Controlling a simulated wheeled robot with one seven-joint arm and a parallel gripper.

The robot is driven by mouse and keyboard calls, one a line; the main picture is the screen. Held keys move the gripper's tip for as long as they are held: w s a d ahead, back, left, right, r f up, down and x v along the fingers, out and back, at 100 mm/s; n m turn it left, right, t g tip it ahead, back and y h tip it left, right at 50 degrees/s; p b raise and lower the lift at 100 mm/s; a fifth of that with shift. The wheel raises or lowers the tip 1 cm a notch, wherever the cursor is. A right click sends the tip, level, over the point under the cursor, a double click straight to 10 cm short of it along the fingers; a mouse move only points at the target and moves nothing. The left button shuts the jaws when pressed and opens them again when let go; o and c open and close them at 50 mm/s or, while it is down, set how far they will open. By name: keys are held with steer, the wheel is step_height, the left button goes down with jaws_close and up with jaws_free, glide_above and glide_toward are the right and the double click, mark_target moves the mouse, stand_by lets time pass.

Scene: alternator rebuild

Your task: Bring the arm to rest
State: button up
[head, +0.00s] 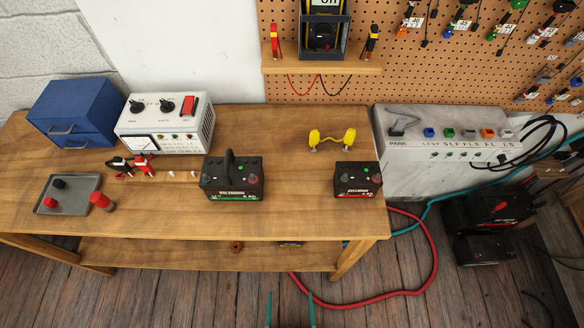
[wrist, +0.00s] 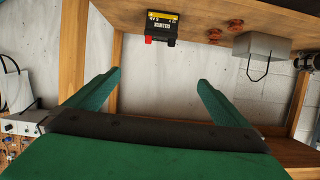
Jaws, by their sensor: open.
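My gripper (head: 290,311) shows at the bottom edge of the head view as two green fingertips, set apart over the floor in front of the bench. In the wrist view my gripper (wrist: 159,76) has its green fingers spread wide, with nothing between them. It touches nothing that I can see. The rest of my arm is out of the head view.
The wooden bench (head: 280,160) holds batteries, a meter box (head: 166,118), a blue drawer box (head: 75,112) and a tray (head: 88,203). The wrist view, upside down, shows a black battery (wrist: 160,28) and a grey box (wrist: 262,48) on a shelf. A red hose (head: 428,270) lies right.

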step_height(320, 180, up, 34)
steer(key=s+t, duration=0.1)
steer(key=shift+s+d+r, duration=0.2)
